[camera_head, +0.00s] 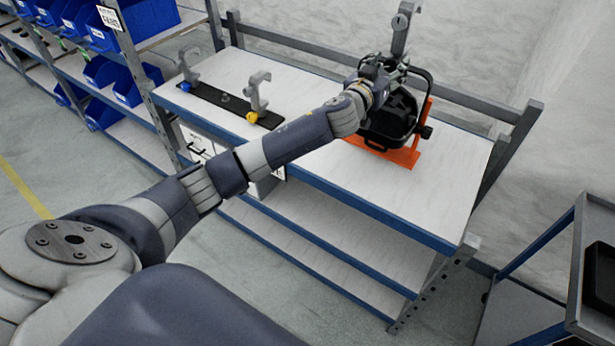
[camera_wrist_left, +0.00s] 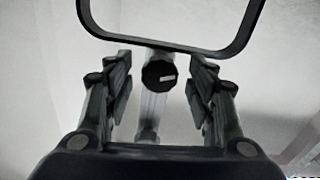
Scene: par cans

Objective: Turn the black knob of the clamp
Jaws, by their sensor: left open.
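In the left wrist view, the black knob (camera_wrist_left: 159,75) with a small white label sits on a grey clamp stem (camera_wrist_left: 152,112). My left gripper (camera_wrist_left: 160,92) is open, with one finger on each side of the knob and a gap to it on both sides. In the head view, the grey clamp (camera_head: 402,27) rises above the black par can (camera_head: 388,122) at the back of the workbench. My left gripper (camera_head: 392,68) reaches over the par can, near the clamp's lower part. The knob is hidden by my gripper there. My right gripper is in neither view.
The par can rests on an orange stand (camera_head: 405,157) on the workbench (camera_head: 452,170). A black bar (camera_head: 215,96) with grey clamps lies to the left. A black yoke (camera_wrist_left: 170,45) crosses just beyond the knob. Shelves with blue bins (camera_head: 140,22) stand at the left.

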